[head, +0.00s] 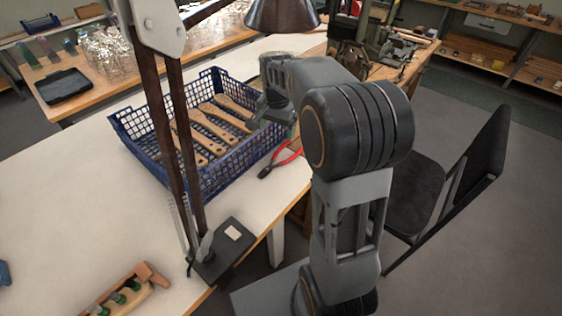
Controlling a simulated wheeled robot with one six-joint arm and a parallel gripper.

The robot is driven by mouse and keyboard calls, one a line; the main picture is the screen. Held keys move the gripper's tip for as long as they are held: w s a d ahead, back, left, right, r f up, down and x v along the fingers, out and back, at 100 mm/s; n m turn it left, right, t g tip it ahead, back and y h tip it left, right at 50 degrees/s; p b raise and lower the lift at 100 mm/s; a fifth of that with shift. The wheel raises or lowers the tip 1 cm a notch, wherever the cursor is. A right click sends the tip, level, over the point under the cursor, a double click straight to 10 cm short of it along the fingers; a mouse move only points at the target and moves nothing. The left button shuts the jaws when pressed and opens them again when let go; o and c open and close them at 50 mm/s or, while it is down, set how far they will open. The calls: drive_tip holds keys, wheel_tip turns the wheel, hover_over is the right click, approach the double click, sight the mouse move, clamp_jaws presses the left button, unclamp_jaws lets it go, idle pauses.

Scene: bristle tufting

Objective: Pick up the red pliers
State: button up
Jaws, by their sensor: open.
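The red pliers (285,157) lie on the white table near its right edge, just right of the blue basket. Their red handles spread toward the upper right and the dark jaws point to the lower left. My gripper (262,112) is over the right side of the basket, above and a little left of the pliers. It is open and apart from the pliers. Its fingertips are small and partly hidden by the wrist.
The blue basket (212,178) holds several wooden brush handles (212,128). A lamp stand with a dark base (222,250) stands in front of it. A wooden rack (128,292) lies at the lower left. A black chair (420,190) is at right.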

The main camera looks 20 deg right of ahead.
drive_tip(key=w+d+f+m, duration=0.3)
drive_tip(key=w+f, duration=0.1)
drive_tip(key=b, duration=0.1)
hover_over(281, 160)
drive_tip(key=shift+g, duration=0.4)
wheel_tip(281, 160, down, 8)
drive_tip(key=shift+a, duration=0.1)
drive_tip(key=shift+f, duration=3.05)
drive_tip(key=shift+c, duration=0.4)
drive_tip(key=shift+w, duration=0.1)
drive_tip(key=c, duration=0.8)
